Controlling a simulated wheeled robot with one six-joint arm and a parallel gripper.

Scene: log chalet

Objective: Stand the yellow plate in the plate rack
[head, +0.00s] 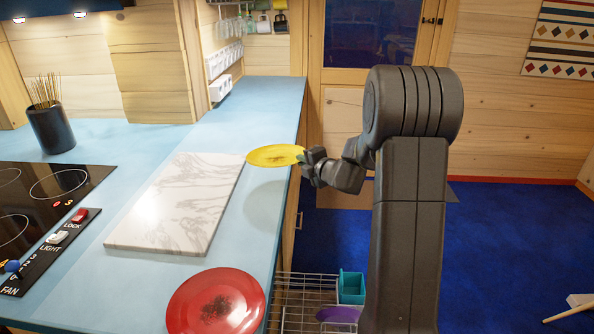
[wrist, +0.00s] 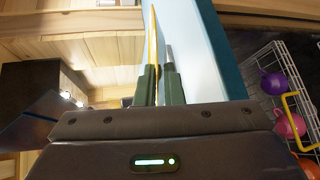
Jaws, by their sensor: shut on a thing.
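The yellow plate (head: 270,155) is held nearly level above the counter's right edge, with its shadow on the blue top. My gripper (head: 303,157) is shut on the plate's right rim. In the wrist view the plate (wrist: 154,45) shows edge-on between the fingers (wrist: 160,76). A wire rack (head: 290,309) stands low beside the counter, partly hidden by my arm. It holds a teal box-shaped item (head: 351,287) and a purple item (head: 338,314). I cannot tell whether this is the plate rack. Its slots are not clear.
A red plate (head: 205,300) with a dark smudge lies on the counter's near edge. A marble board (head: 180,205) lies behind it, left of the yellow plate. The hob (head: 40,190) is at the left. In the wrist view, a wire basket (wrist: 262,105) holds several coloured round items.

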